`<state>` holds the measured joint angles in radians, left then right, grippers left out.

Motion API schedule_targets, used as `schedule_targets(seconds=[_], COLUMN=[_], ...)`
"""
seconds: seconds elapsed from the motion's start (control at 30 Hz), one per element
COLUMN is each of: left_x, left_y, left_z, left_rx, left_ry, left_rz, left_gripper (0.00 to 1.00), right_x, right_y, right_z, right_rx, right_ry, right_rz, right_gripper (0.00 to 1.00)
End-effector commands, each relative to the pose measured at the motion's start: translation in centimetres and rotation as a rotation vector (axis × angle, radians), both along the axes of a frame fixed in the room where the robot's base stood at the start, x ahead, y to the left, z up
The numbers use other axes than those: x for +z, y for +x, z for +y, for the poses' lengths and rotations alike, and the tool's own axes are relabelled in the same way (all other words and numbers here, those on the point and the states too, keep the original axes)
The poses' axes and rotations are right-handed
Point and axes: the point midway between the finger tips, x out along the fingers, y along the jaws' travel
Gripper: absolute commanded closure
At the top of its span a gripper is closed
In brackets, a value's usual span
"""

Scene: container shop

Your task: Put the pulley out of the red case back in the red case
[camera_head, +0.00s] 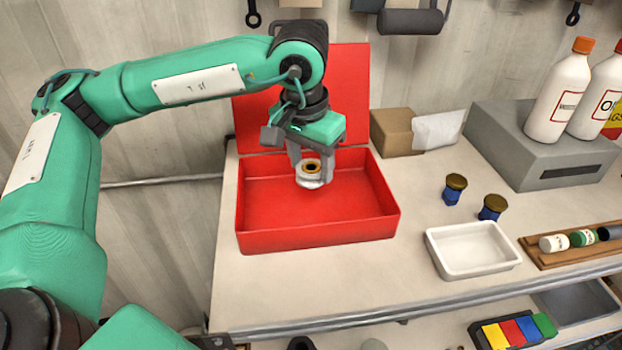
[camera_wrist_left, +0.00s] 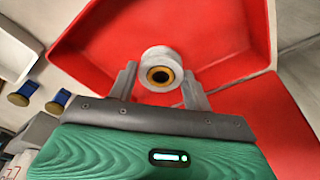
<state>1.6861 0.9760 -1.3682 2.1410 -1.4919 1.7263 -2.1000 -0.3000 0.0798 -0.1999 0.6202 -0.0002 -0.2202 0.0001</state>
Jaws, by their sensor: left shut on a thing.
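The red case (camera_head: 320,238) stands open on the bench, with its lid upright at the back. It also shows in the left wrist view (camera_wrist_left: 95,38). The pulley (camera_head: 310,182) is a small pale grey wheel with a brass-coloured ring and a dark centre. My left gripper (camera_head: 312,177) points down over the inside of the case and is shut on the pulley. In the left wrist view the pulley (camera_wrist_left: 160,82) sits between the two fingertips. I cannot tell whether the pulley touches the case floor. My right gripper is not in view.
A white tray (camera_head: 445,262) and two blue items with brown knobs (camera_head: 455,185) stand right of the case. A cardboard box (camera_head: 392,133) is behind them. A grey box (camera_head: 530,150) carries white bottles. The bench in front of the case is clear.

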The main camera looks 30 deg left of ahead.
Motion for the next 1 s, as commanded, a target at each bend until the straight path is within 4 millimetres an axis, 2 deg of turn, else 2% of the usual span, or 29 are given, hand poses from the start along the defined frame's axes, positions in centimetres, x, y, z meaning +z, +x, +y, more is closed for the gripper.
schedule_targets(seconds=[0.5, 0.9, 0.93, 1.0], left_x=[-5.8, -6.4, -6.2, -6.2], left_y=[0.0, 0.0, 0.0, 0.0], left_z=[0.0, 0.0, 0.0, 0.0], left_rx=[0.0, 0.001, 0.0, 0.0], left_ry=[0.001, 0.0, 0.001, 0.0], left_rz=[0.0, -0.001, -0.001, -0.001], left_gripper=[0.79, 0.79, 0.44, 0.3], right_x=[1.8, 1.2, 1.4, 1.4], right_y=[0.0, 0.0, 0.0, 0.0], right_z=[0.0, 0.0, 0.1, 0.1], right_rx=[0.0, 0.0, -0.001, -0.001], right_ry=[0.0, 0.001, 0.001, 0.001], right_rz=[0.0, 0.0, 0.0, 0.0], right_gripper=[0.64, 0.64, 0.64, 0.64])
